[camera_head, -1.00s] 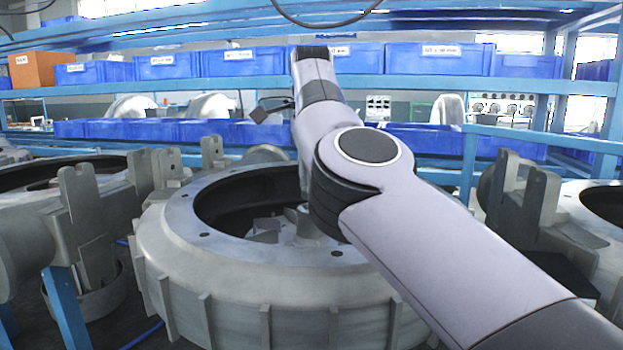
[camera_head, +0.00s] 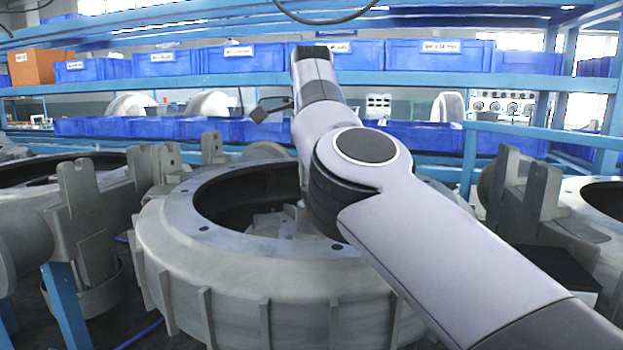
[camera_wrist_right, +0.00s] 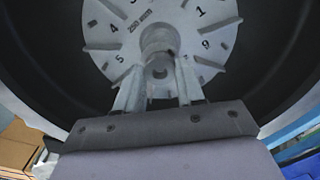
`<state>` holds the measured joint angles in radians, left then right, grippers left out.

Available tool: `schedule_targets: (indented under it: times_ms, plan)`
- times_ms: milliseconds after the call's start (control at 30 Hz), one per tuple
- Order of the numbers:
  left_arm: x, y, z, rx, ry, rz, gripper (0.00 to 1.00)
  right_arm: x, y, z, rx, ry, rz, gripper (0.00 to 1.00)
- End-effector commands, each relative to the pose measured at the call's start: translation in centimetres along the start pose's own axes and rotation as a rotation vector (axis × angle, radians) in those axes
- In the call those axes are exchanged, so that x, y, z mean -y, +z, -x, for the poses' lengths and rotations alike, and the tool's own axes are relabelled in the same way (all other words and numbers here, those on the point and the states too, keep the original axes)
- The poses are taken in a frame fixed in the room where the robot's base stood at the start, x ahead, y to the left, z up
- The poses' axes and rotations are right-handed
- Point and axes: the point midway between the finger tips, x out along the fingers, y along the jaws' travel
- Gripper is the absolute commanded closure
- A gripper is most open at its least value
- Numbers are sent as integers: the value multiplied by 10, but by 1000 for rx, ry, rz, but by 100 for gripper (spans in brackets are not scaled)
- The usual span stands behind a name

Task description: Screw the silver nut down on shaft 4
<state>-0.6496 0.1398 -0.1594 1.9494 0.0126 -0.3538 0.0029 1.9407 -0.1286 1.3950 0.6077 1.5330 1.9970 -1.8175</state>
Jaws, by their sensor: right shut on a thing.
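The blower housing (camera_head: 270,250) stands in front of me, a big grey ring with an open round middle. In the right wrist view a pale impeller disc (camera_wrist_right: 200,20) with fins and printed numbers lies inside it, with a shaft hub (camera_wrist_right: 160,40) at its centre. My right gripper (camera_wrist_right: 158,88) is over this hub. Its two fingers are shut on a small round silver piece, the nut (camera_wrist_right: 158,72), at the shaft's end. How far the nut sits on the shaft cannot be told. In the head view my arm hides the gripper and nut. My left gripper is not in view.
More grey housings stand close on the left (camera_head: 85,215) and right (camera_head: 560,215). Behind them is a blue shelf rack (camera_head: 200,85) with blue bins (camera_head: 440,55). A cardboard box (camera_wrist_right: 25,145) shows at the lower left of the wrist view.

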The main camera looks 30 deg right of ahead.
Motion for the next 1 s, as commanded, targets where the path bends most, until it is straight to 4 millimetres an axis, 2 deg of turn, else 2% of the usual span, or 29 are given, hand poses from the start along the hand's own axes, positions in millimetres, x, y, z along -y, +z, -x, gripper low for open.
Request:
schedule_targets:
  times_ms: [1000]
  plan:
    - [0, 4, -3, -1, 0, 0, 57, 0, 0, -6, 0, -1, -2, 94]
